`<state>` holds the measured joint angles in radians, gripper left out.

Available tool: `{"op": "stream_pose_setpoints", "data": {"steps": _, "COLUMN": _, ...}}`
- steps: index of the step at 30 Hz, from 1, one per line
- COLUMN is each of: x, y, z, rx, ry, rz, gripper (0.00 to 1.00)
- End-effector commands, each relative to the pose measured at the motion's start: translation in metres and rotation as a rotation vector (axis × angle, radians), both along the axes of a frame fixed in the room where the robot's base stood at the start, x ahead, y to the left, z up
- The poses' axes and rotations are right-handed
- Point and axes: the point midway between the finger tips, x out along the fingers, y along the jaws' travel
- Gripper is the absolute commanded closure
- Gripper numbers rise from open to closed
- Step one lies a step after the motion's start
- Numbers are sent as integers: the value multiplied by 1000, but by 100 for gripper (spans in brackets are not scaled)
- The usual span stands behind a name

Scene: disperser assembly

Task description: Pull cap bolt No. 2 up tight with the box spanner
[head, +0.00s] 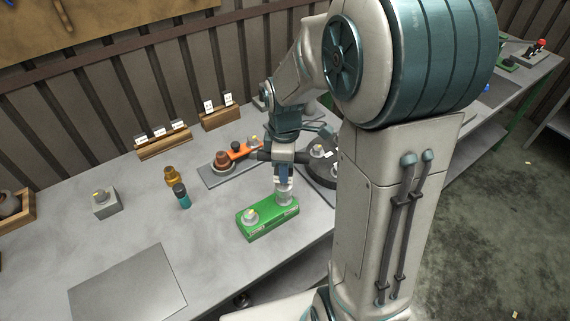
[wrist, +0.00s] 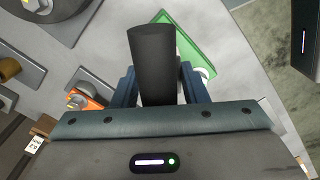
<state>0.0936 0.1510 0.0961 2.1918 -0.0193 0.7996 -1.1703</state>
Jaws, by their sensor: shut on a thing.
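In the head view, my gripper (head: 284,174) points down over the right end of a green block (head: 268,228). In the wrist view, its blue fingers (wrist: 155,88) are shut on a black cylindrical handle (wrist: 153,55), which I take for the box spanner. A pale grey cylindrical part (head: 284,195) stands below the fingers at the block's right end. I cannot tell spanner socket from bolt there, or how far they engage. A pale round cap (head: 250,215) sits at the block's left end. Bolt numbers cannot be read. The green block (wrist: 188,38) lies partly behind the handle in the wrist view.
An orange part (head: 238,151) and a red-brown round piece (head: 222,161) are on a grey plate left of my arm. A dark round fixture (head: 322,172) stands behind the gripper. A teal-and-black bottle (head: 182,196) and amber piece (head: 172,176) stand left. The front-left bench is mostly clear.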

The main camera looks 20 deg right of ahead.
Motion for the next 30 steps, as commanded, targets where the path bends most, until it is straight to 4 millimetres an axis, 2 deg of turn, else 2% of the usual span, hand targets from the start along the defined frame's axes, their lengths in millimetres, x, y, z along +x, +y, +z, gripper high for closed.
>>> {"op": "stream_pose_setpoints", "data": {"steps": 30, "x": 0, "y": 0, "z": -28, "rx": 0, "ry": -2, "rz": -1, "gripper": 100}}
